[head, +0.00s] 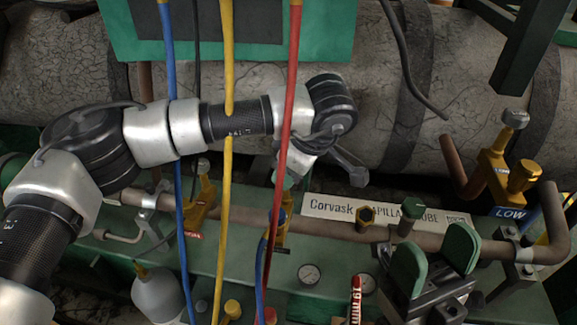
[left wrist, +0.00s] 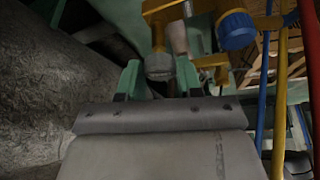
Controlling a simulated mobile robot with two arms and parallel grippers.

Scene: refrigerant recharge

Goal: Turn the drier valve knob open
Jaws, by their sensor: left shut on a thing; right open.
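In the left wrist view, a round grey knob (left wrist: 160,68) on a brass-yellow valve (left wrist: 163,12) sits between the green fingers of my left gripper (left wrist: 158,78), which is shut on it. A blue cap (left wrist: 237,29) is beside it. In the head view, my left gripper (head: 284,181) reaches down to the middle valve, partly behind the red hose; the knob is hidden there. That valve's yellow body (head: 279,232) shows below, but I cannot read its label. My right gripper (head: 436,262) is open and empty at the lower right, with its green fingers apart.
Blue (head: 182,230), yellow (head: 226,190) and red (head: 290,90) hoses hang across my left arm. Another valve (head: 199,207) stands to the left, and the LOW valve (head: 497,165) to the right. A pipe (head: 330,229) and gauges (head: 309,274) are close by.

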